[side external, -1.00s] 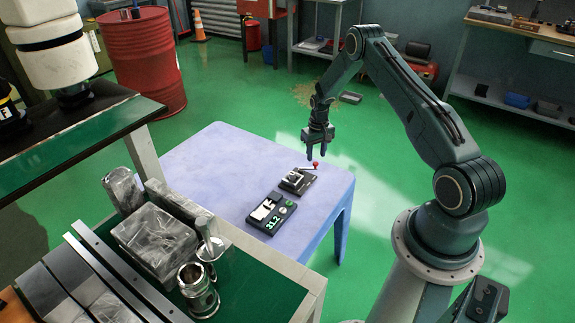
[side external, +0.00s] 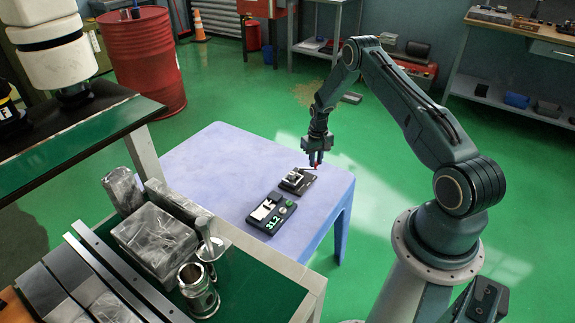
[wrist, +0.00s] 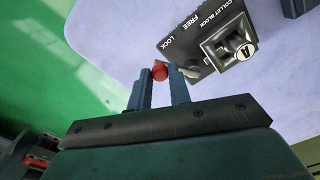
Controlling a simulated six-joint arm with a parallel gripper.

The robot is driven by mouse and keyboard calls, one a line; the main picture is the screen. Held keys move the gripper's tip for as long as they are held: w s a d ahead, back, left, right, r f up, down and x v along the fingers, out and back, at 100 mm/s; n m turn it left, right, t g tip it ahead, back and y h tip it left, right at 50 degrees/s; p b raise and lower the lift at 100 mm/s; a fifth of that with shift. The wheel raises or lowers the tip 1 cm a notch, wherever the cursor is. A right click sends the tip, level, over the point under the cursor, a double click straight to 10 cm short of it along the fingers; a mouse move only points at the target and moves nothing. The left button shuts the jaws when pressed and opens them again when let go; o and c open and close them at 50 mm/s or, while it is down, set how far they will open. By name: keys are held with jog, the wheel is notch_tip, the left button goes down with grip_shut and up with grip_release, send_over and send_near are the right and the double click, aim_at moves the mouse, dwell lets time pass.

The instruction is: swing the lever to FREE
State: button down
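The collet block (side external: 297,179) is a dark plate with a pale block on it, lying on the lavender table. In the wrist view the plate (wrist: 178,55) carries the words LOCK and FREE, with LOCK nearer the lever. The lever (wrist: 190,72) is a short grey arm ending in a red ball knob (wrist: 160,71) past the plate's edge, on the LOCK side. My gripper (wrist: 160,69) has a finger on each side of the knob, which fills the gap at the tips. In the side view my gripper (side external: 316,163) is low at the block's far edge.
A dark device with a green 31.2 display (side external: 270,213) lies beside the block on the table (side external: 215,165). A green-topped cart (side external: 255,280) with metal parts stands in front. The table's left side is clear.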

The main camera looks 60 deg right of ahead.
jog(key=shift+a+m, duration=0.1)
jog(key=shift+m, duration=0.2)
jog(key=shift+s+a+m, duration=0.25)
jog(key=shift+a+m, duration=0.2)
jog(key=shift+m, duration=0.55)
jog(key=a+m, duration=0.1)
jog(key=m, duration=0.2)
jog(key=shift+s+a+m, duration=0.1)
jog(key=shift+a+m, duration=0.2)
jog(key=shift+a, duration=0.05)
jog(key=m, duration=0.1)
jog(key=a+m, duration=0.1)
jog(key=m, duration=0.1)
jog(key=shift+a, duration=0.3)
jog(key=shift+w+a+m, duration=0.2)
jog(key=shift+a+m, duration=0.05)
jog(key=shift+m, duration=0.5)
jog(key=shift+w+a+m, duration=0.15)
jog(key=shift+a+m, duration=0.1)
jog(key=shift+m, duration=0.5)
jog(key=c, duration=1.3)
grip_release()
